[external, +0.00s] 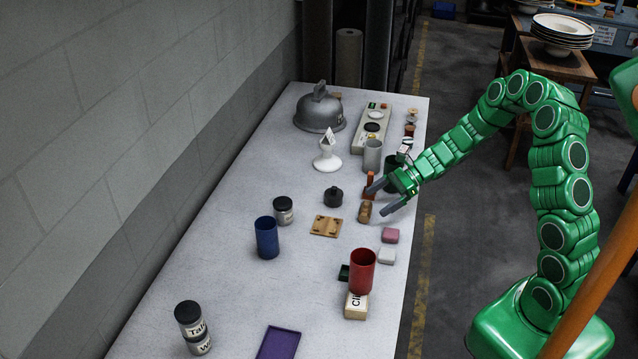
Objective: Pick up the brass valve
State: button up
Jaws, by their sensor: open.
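My gripper (378,200) is open over the right part of the table, its fingers pointing left. A small brown-gold piece (365,212), which may be the brass valve, lies on the table just off the fingertips. It is too small to be sure of its shape. One finger is near an upright orange piece on a dark red base (369,192), and the other is to the right of the brown-gold piece. Nothing shows between the fingers, and I cannot tell their height above the table.
A dark green cup (391,172) and a grey cup (372,156) stand behind the gripper. Pink (390,235) and white (386,256) blocks lie in front, then a red cup (362,272). A wooden board (326,226) and black weight (333,197) are to the left.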

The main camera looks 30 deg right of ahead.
aim_at(366, 208)
jog(key=shift+w+x, duration=0.15)
jog(key=shift+x, duration=1.15)
jog(key=shift+w+x, duration=0.1)
jog(key=shift+x, duration=1.2)
jog(key=shift+r, duration=0.1)
jog(key=c, duration=1)
jog(key=shift+r, duration=0.15)
jog(key=shift+c, duration=0.2)
